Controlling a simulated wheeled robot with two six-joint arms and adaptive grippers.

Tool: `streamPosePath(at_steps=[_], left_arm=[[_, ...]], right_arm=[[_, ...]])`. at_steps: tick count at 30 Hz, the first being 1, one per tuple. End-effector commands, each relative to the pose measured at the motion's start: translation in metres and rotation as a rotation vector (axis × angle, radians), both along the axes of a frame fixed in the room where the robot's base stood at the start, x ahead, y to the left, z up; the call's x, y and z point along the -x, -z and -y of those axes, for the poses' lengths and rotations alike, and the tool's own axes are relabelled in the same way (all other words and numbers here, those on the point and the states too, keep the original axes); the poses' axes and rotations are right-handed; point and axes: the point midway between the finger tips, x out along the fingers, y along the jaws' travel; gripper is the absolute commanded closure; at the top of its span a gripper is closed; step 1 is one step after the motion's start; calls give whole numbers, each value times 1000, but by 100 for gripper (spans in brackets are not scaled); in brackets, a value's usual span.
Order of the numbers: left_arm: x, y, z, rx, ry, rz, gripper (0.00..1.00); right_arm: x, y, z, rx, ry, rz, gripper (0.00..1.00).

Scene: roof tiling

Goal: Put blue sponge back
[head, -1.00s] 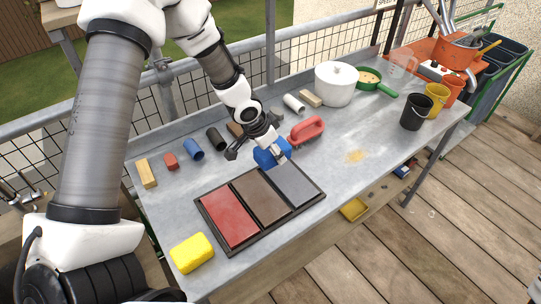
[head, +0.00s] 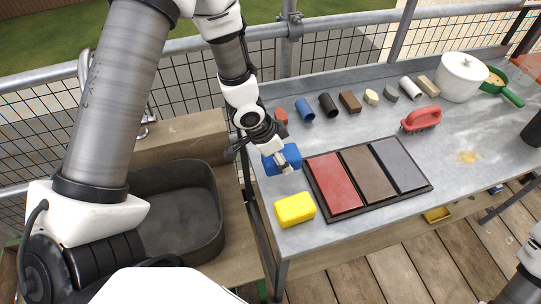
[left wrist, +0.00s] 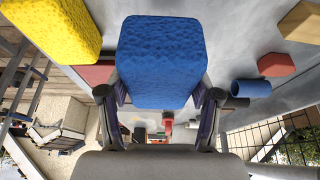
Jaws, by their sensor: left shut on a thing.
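The blue sponge (head: 276,164) is held in my left gripper (head: 287,156) at the left end of the grey table, left of the tray (head: 366,204) of red, brown and grey tiles. In the left wrist view the blue sponge (left wrist: 160,62) fills the middle, with the fingers of my left gripper (left wrist: 160,100) shut on its two sides. Whether its underside touches the table cannot be told. The yellow sponge (head: 295,209) lies on the table just in front of it, apart from it. My right gripper is not in view.
Behind stand a red block (head: 281,115), a blue tube (head: 305,110), a black tube (head: 328,105) and other small pieces in a row. A red-handled brush (head: 421,119) and a white pot (head: 462,78) are further right. A dark basin (head: 175,205) is left of the table.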

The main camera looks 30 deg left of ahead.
Motion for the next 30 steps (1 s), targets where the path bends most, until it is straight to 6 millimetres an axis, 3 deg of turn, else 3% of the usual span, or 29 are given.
streamPosePath(at_steps=[1,9,20,21,23,30], left_arm=[[0,14,0,-1,-1,-2,75],[0,53,0,0,-1,-2,75],[0,60,-1,0,-1,0,75],[0,60,0,0,-1,0,33],[0,59,0,0,-1,0,12],[0,59,-1,0,-1,0,12]], right_arm=[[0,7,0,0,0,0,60],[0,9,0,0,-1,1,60],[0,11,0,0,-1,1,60],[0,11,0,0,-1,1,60],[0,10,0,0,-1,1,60],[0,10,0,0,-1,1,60]])
